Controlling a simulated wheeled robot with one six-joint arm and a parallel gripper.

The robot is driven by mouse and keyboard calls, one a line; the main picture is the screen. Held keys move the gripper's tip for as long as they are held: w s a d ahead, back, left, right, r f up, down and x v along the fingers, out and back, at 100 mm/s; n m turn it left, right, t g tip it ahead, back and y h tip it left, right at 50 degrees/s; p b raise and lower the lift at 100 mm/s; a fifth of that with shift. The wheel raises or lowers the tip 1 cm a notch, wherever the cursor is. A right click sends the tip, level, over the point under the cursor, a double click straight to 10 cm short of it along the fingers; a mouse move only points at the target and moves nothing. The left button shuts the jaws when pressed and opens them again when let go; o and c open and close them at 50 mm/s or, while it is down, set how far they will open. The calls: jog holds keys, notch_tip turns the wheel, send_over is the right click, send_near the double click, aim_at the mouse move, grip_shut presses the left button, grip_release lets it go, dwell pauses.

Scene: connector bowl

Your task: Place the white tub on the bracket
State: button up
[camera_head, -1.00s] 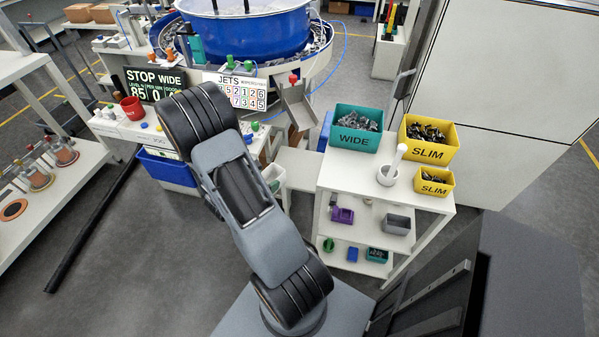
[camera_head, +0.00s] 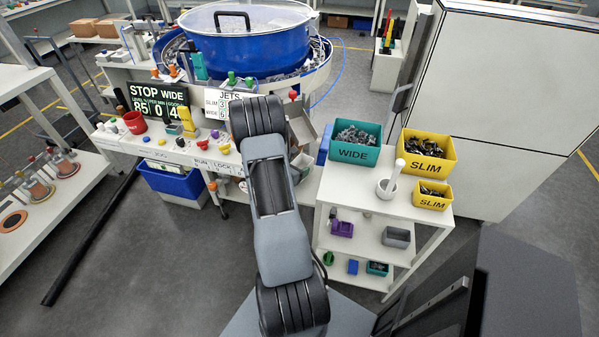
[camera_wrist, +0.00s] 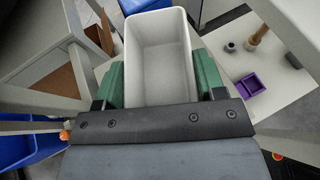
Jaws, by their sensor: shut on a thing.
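The white tub (camera_wrist: 160,85) is an empty, open-topped rectangular box in the middle of the wrist view. My gripper (camera_wrist: 161,78) is shut on it, with one green finger against each long side. In the head view my arm covers the gripper, and a pale piece that looks like the tub (camera_head: 302,163) shows just right of the arm, below the metal chute (camera_head: 301,128). I cannot make out the bracket for certain in either view.
A white shelf cart (camera_head: 372,200) stands to the right, bearing a teal WIDE bin (camera_head: 354,153) and yellow SLIM bins (camera_head: 424,168). The blue bowl (camera_head: 248,45) is behind. A blue bin (camera_head: 172,183) sits under the bench at left. Open floor lies front left.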

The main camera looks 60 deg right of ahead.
jog(key=shift+d, duration=0.4)
jog(key=shift+d+f, duration=0.15)
jog(key=shift+f, duration=0.75)
jog(key=shift+d+f, duration=0.1)
jog(key=shift+f, duration=0.75)
jog(key=shift+f, duration=0.15)
jog(key=o, duration=0.9)
jog(key=shift+o, duration=0.2)
jog(key=shift+r+p, duration=0.25)
jog(key=shift+p, duration=0.1)
jog(key=v, duration=1)
jog(key=shift+a+r+b, duration=0.1)
jog(key=shift+a+b, duration=0.25)
jog(key=shift+a+r, duration=0.25)
jog(key=shift+a, duration=0.3)
